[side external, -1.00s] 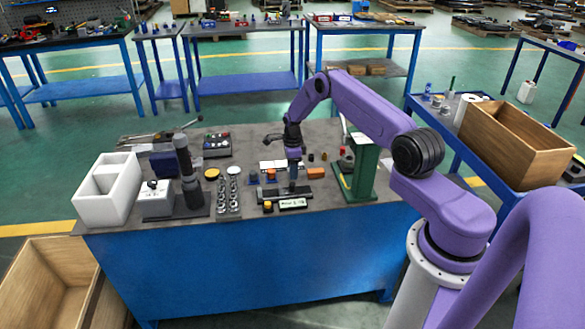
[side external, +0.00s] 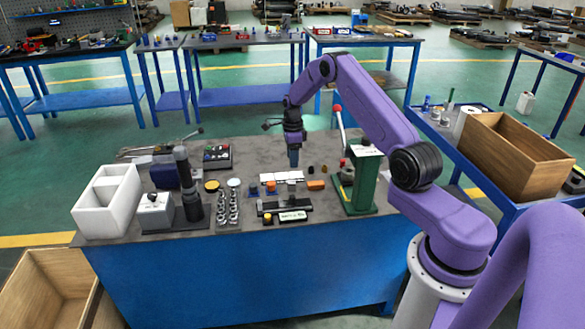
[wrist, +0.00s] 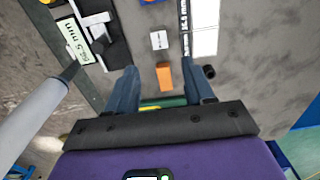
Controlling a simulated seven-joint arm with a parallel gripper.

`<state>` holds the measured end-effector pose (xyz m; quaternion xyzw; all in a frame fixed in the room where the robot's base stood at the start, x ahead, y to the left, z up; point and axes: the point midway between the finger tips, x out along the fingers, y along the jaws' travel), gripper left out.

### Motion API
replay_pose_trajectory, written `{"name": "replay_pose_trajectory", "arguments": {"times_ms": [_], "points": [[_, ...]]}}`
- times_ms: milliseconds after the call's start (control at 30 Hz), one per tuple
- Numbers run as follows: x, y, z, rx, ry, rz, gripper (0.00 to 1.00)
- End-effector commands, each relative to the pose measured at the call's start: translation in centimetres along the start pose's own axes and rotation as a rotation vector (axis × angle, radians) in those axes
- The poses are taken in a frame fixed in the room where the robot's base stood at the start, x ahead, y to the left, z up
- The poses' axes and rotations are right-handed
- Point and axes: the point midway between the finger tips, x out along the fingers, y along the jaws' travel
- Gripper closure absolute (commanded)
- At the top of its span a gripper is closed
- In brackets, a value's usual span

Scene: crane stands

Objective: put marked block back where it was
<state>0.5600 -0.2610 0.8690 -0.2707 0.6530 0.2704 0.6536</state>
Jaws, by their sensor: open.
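A small pale-grey block with a dark mark on top (wrist: 158,40) stands on the table in the wrist view. It also shows in the side view (side external: 291,186), between two orange blocks. The nearer orange block (wrist: 164,76) also shows in the side view (side external: 316,184), to the right of the grey one. My gripper (side external: 294,164) hangs above the table, fingers pointing down, clear of the blocks. In the wrist view its two fingers (wrist: 160,80) are apart with nothing held between them. The block's mark is too small to read.
A black gauge with a lit readout (side external: 293,216) lies in front of the blocks, and a white strip (side external: 281,176) lies behind. A green press (side external: 362,180) with a raised lever stands close on the right. Ring trays (side external: 228,207) and a dark stand (side external: 187,185) are left.

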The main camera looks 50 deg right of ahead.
Motion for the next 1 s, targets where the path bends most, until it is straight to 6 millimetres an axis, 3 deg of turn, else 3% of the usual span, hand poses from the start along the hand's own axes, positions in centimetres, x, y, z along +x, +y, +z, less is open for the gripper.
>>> {"name": "replay_pose_trajectory", "arguments": {"times_ms": [267, 433, 700, 867, 1000], "points": [[-2.4, 0.5, 0.9, -0.044, -0.001, -0.001, 0.47], [-5.4, 3.9, 5.2, -0.309, -0.002, -0.005, 0.47], [-11.5, 14.5, 11.8, -0.952, -0.004, -0.011, 0.47], [-14.5, 21.7, 13.3, -1.333, -0.005, -0.015, 0.47], [-16.6, 28.0, 13.0, -1.667, -0.006, -0.019, 0.47]]}}
